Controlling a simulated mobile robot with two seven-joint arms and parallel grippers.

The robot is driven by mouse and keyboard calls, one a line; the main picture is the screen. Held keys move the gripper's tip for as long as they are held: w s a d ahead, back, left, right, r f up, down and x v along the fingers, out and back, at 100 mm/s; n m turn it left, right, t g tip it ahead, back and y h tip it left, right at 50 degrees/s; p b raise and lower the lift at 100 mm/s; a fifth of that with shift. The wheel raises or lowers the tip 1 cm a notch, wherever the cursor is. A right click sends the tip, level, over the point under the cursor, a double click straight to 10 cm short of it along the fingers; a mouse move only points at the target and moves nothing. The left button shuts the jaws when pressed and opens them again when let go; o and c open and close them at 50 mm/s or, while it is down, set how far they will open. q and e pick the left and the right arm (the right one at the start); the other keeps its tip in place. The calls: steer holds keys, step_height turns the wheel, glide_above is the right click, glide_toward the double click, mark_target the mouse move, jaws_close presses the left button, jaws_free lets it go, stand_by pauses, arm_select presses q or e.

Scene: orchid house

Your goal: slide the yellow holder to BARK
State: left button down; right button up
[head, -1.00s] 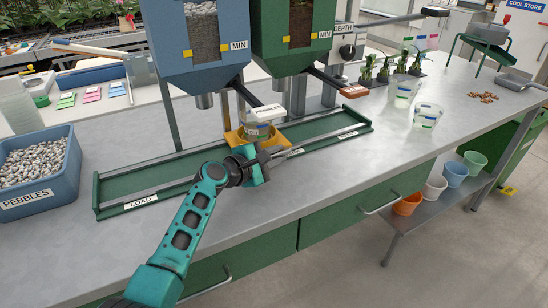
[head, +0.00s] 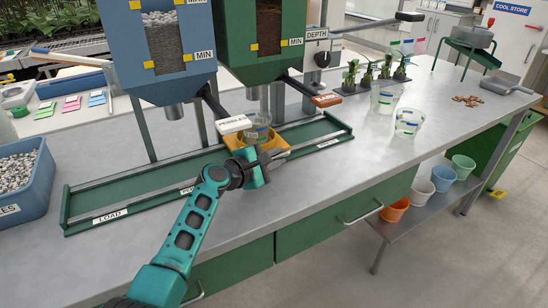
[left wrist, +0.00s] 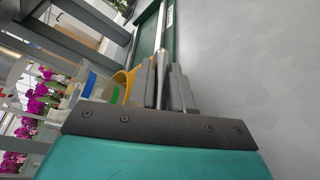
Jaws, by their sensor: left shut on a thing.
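The yellow holder (head: 233,141) sits on the green rail track (head: 140,198), with a clear cup (head: 258,131) in it. It stands below the spout of the green hopper (head: 262,40), which holds brown bark. In the left wrist view the closed fingers (left wrist: 165,86) are beside the holder's yellow edge (left wrist: 128,80). The LOAD label (head: 110,218) shows on the track's front; the label there beginning "PE" (head: 186,190) is partly hidden. My gripper covers the front stretch by the holder. My right gripper is not in view.
The white pebble lever (head: 233,124) juts out close behind and left of the cup. The brown lever (head: 326,100) is to the right. A blue pebble bin (head: 40,195) stands left. Clear cups (head: 408,122) stand right. The track right of the holder is clear.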

arm_select(q)
steer(key=c, duration=1.1)
jaws_free()
steer(key=shift+s+a, duration=0.25)
steer(key=p+v, duration=0.2)
steer(key=v, duration=1)
steer(key=shift+s+p, duration=0.15)
steer(key=shift+p, duration=0.15)
